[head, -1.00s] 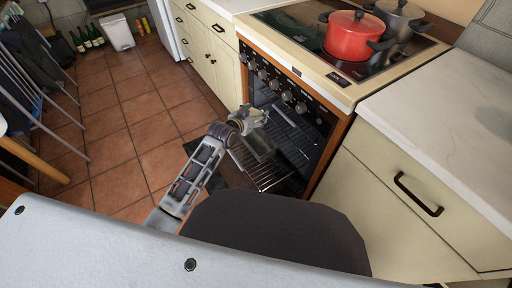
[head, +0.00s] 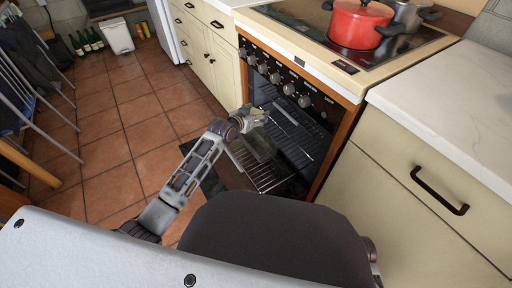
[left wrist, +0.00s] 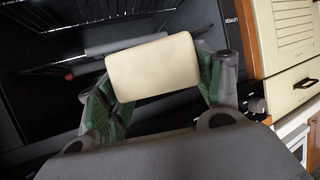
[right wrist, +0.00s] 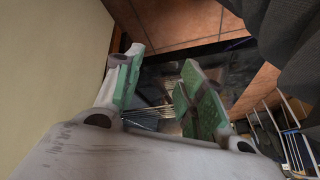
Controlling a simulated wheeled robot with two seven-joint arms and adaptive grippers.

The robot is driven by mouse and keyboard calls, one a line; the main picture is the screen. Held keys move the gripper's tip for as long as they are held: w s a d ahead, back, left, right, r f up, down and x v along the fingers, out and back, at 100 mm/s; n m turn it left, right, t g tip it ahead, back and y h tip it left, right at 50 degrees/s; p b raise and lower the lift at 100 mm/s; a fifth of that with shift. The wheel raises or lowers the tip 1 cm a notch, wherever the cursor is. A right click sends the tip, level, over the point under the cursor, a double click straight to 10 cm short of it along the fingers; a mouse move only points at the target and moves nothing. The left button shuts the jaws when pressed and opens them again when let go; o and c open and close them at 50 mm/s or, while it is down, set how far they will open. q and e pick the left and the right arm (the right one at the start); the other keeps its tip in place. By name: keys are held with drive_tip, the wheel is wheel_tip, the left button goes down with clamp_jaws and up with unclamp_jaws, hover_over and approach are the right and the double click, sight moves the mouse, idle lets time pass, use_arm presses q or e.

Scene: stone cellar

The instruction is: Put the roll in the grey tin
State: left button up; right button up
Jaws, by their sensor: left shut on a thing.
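My left gripper (head: 252,119) is shut on the roll (left wrist: 153,68), a pale cream block with rounded edges. The left wrist view shows the roll between the two green-padded fingers. In the head view the gripper is at the open oven front, and the roll is too small there to make out well. A grey tin (head: 260,147) seems to sit on the oven rack just below the gripper; its inside is unclear. My right gripper (right wrist: 165,88) is open and empty in the right wrist view, its fingers well apart.
The oven (head: 303,152) is open with a wire rack (head: 262,177) pulled forward. A red pot (head: 358,26) and a grey pot stand on the hob above. A white counter (head: 450,95) is at the right.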

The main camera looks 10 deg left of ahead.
use_arm(q)
drive_tip(key=shift+w+f, duration=0.25)
drive_tip(key=shift+f, duration=0.05)
use_arm(e)
drive_tip(key=shift+r, duration=0.3)
use_arm(q)
drive_tip(key=shift+f+b, duration=1.35)
drive_tip(key=shift+f, duration=1.15)
use_arm(e)
drive_tip(key=shift+t+y, duration=0.4)
drive_tip(key=shift+t, duration=0.1)
drive_tip(key=shift+w+a+f, duration=0.1)
drive_tip(key=shift+a+f, duration=0.15)
drive_tip(key=shift+f, duration=0.9)
drive_tip(key=shift+a+f, duration=0.25)
drive_tip(key=shift+f, duration=0.9)
use_arm(q)
drive_tip(key=shift+f, duration=0.1)
wheel_tip(320, 180, down, 5)
drive_tip(key=shift+r+b, duration=0.1)
drive_tip(key=shift+b, duration=1.1)
use_arm(e)
drive_tip(key=f, duration=0.2)
drive_tip(key=shift+a+f+m, duration=0.2)
drive_tip(key=shift+f+m, duration=0.1)
drive_tip(key=shift+f, duration=0.1)
